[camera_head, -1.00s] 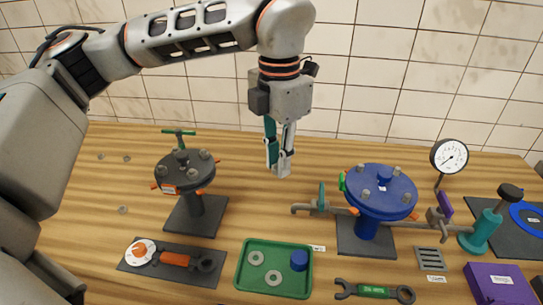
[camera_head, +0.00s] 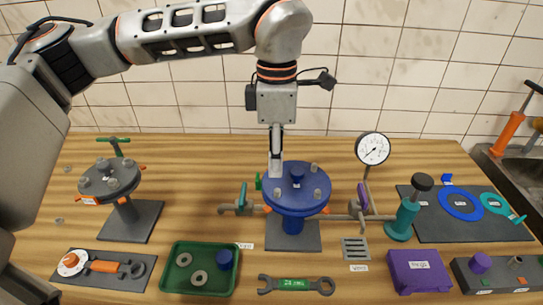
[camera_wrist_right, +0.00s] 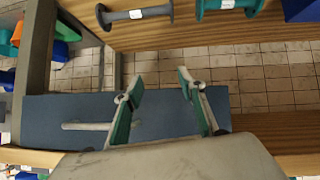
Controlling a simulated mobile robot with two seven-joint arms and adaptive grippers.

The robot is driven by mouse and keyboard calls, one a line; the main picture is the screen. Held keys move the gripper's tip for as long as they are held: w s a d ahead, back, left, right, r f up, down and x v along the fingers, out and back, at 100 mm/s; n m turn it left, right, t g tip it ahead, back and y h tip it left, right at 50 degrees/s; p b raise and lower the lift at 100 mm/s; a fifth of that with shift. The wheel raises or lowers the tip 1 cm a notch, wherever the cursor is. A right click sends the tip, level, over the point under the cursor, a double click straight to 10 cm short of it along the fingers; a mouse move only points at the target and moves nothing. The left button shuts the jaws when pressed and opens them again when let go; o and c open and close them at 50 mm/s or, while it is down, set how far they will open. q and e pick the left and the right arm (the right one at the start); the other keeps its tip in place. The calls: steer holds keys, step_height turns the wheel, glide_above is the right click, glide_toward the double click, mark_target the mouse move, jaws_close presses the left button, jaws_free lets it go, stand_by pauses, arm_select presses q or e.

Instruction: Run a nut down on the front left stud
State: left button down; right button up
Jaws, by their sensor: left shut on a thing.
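A blue round flange (camera_head: 290,204) on a blue post stands on a dark plate at the middle of the bench. Grey studs or nuts stand around its top, among them one at the back right (camera_head: 315,168) and one at the front right (camera_head: 318,194). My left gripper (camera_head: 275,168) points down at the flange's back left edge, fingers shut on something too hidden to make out. It covers part of that edge, and I cannot tell whether it touches. In the right wrist view my right gripper (camera_wrist_right: 154,88) is open, with nothing between its fingers.
A green tray (camera_head: 200,289) holds two grey rings and a blue cylinder. A grey flange (camera_head: 108,178) stands left. A double-ended wrench (camera_head: 296,285) lies in front. Side pipework, a gauge (camera_head: 373,149), a teal pump (camera_head: 404,220) and a purple box (camera_head: 418,271) stand right.

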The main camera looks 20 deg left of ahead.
mark_target(278, 190)
arm_select(q)
steer(key=shift+w+d, duration=0.15)
steer(key=shift+d, duration=0.15)
steer(key=shift+a+f, duration=0.1)
steer(key=shift+f, duration=0.25)
steer(key=shift+f+b, duration=0.45)
steer(key=shift+b, duration=0.05)
steer(key=shift+f+b, duration=0.45)
steer(key=shift+f, duration=0.15)
steer(key=shift+f+b, duration=0.45)
steer(key=shift+f, duration=0.15)
steer(key=shift+f+b, duration=0.6)
steer(key=shift+f, duration=0.5)
arm_select(e)
steer(key=shift+w+a+f+t+y, duration=0.2)
steer(key=shift+w+a+f, duration=0.15)
steer(key=shift+a, duration=0.2)
steer(key=shift+w+a+f+t+y, duration=0.1)
steer(key=shift+w+a+f+y, duration=0.2)
steer(key=shift+a, duration=0.2)
arm_select(q)
steer(key=shift+f, duration=0.1)
arm_select(e)
steer(key=shift+s+f, duration=0.1)
steer(key=shift+f, duration=0.05)
